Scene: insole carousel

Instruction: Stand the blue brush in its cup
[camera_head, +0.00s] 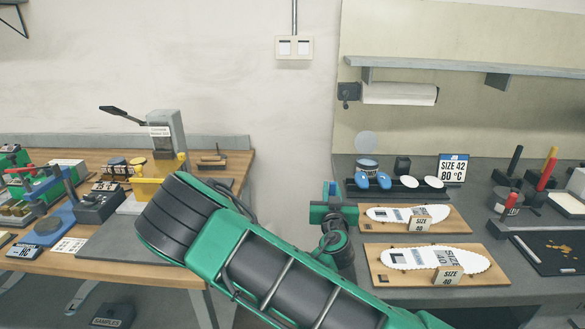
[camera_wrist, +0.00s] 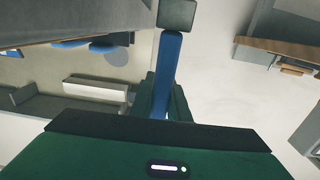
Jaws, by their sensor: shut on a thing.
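My gripper (camera_head: 333,208) is in front of the left edge of the grey bench in the head view. In the wrist view my gripper (camera_wrist: 160,100) is shut on the blue brush (camera_wrist: 169,62), a long blue bar with a dark grey block at its far end. In the head view only a small blue part of the brush shows between the green jaws. I cannot tell for certain which container is its cup. A small round tin with a blue band (camera_head: 367,166) and a dark cup (camera_head: 402,165) stand at the back of the bench.
Two wooden boards (camera_head: 466,217) with white insoles lie on the grey bench. Blue pads (camera_head: 372,181) sit in a black tray behind them. Red and black upright handles stand at right (camera_head: 547,176). A wooden table (camera_head: 75,262) with tools is at left, across a gap.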

